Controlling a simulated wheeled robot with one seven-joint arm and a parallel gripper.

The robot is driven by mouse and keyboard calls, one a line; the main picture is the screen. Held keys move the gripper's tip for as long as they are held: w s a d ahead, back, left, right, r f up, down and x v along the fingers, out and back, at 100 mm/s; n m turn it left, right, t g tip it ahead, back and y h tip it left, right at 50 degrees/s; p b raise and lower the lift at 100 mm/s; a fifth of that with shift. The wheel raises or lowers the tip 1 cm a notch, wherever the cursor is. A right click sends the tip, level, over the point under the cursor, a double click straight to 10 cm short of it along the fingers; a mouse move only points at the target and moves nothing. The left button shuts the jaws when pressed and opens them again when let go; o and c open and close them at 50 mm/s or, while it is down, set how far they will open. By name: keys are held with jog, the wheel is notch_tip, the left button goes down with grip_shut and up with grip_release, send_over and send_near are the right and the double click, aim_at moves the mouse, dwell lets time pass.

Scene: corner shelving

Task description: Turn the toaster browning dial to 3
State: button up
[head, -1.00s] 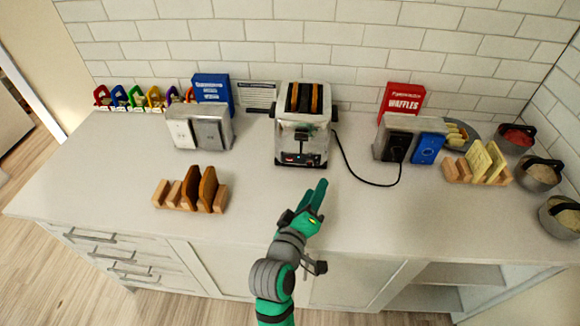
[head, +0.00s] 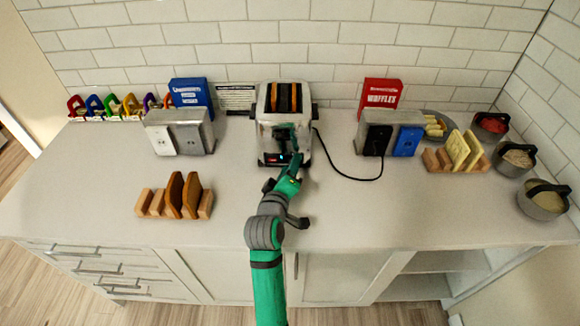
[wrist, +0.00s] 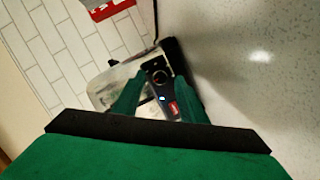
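The toaster (head: 266,131) stands against the back wall in the head view, with two brown slices (head: 284,98) in its top slots. My gripper (head: 286,150) is at its front face and hides part of the controls. In the wrist view the toaster's silver side (wrist: 105,90) and dark control panel show. A round dark dial (wrist: 160,76) appears between the two green fingers of my gripper (wrist: 160,84), which are apart. I cannot tell whether they touch it. A small blue light (wrist: 162,98) and a red display (wrist: 173,108) show. The dial's setting is unreadable.
A power cord (head: 350,177) curves from the toaster to an outlet box (head: 366,140) on the right. Another outlet box (head: 180,138) stands on the left. A toast rack (head: 156,205) sits front left. The counter (head: 370,215) around my arm is mostly clear.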

jog(key=shift+w, duration=0.2)
grip_shut()
